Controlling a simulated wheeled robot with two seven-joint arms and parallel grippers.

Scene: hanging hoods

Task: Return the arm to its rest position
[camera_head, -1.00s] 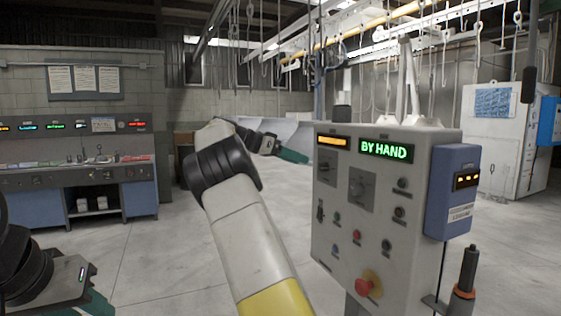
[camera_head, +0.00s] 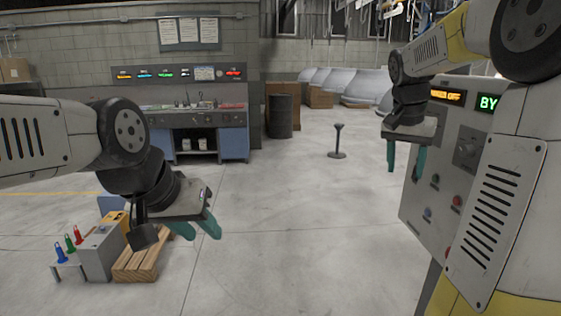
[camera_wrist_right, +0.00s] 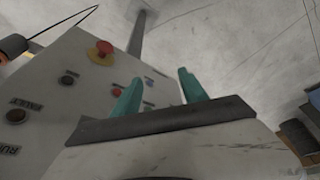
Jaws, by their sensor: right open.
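My right arm is bent on the right of the head view, with its gripper (camera_head: 405,162) hanging fingers down, in front of the grey control panel (camera_head: 428,207) in the picture. Its teal fingers are apart and empty. The right wrist view shows the same open gripper (camera_wrist_right: 160,78) with the panel (camera_wrist_right: 65,70) and its red button (camera_wrist_right: 101,53) beyond the fingers at left. I cannot tell the exact gap to the panel. My left gripper (camera_head: 197,226) comes in from the left, pointing down, its fingers apart with nothing between them.
A wooden pallet (camera_head: 142,262), a grey box (camera_head: 100,252) and small coloured bottles (camera_head: 78,236) are at lower left. A workbench (camera_head: 235,132), a dark barrel (camera_head: 281,116), a small post (camera_head: 337,142) and grey hoods (camera_head: 360,88) stand behind. The middle floor is clear.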

